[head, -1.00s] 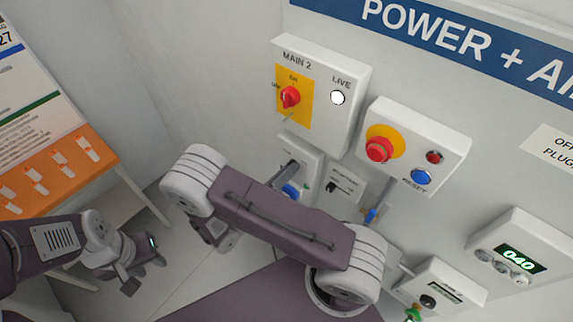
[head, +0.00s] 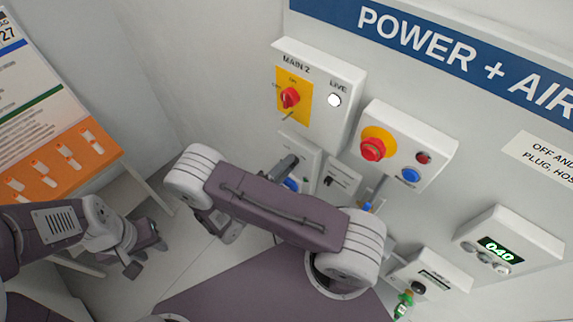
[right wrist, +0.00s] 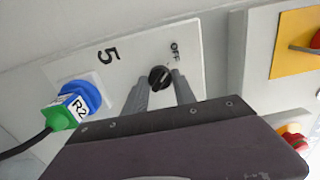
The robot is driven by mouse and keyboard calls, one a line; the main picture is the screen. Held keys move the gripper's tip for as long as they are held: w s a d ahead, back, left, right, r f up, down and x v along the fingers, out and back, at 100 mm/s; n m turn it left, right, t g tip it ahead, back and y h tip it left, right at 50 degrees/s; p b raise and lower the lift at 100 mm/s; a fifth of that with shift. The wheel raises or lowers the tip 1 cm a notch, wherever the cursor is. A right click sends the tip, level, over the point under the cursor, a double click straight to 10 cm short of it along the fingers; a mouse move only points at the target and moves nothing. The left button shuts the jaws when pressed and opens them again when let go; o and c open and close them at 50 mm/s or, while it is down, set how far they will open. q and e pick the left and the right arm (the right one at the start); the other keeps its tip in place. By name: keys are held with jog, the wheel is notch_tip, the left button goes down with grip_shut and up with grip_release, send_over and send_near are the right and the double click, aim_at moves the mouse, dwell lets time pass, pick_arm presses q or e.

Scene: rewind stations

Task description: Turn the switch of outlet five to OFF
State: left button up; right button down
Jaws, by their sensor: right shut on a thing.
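The outlet five box (right wrist: 130,65) is a white panel marked 5, and its switch (right wrist: 160,78) is a small black knob. An OFF mark is printed just beyond the knob; I cannot tell exactly where the knob points. My right gripper (right wrist: 160,84) has its two grey fingers on either side of the knob and is shut on it. In the head view the box (head: 312,150) is partly hidden by my right arm, and the knob is not visible there. My left gripper (head: 146,258) hangs empty at the lower left, its fingers apart, away from the wall.
A blue and green plug (right wrist: 75,105) tagged R2 sits in outlet five, its black cable leading left. The MAIN 2 box (head: 320,90) and the red emergency button box (head: 410,145) are close by. An orange and white poster (head: 50,130) stands at left.

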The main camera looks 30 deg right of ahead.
dwell(0.3)
jog(key=c, duration=1)
grip_release()
jog(key=b+v, duration=0.3)
jog(key=v, duration=0.6)
jog(key=shift+a+b, duration=0.1)
jog(key=shift+b, duration=0.3)
